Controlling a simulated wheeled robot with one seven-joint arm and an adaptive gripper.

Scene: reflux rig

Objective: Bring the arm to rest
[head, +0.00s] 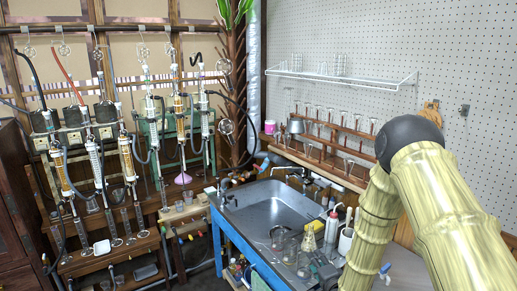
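My arm shows at the right of the head view as thick, yellow-green, bamboo-like links with a dark round joint at the top. The arm rises and bends over at that joint, with its links running down out of the picture. My gripper is not in view, so its state and anything in it are hidden. The reflux rig (95,150) stands at the left, with glass columns, hoses and clamps on a rack.
A steel sink (268,205) in a blue-framed bench (228,243) lies in the middle. Glassware and bottles (305,250) crowd its front right. A wooden rack (325,140) of glassware and a white wire shelf (345,80) are by the pegboard wall (400,40). Little bench space is clear.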

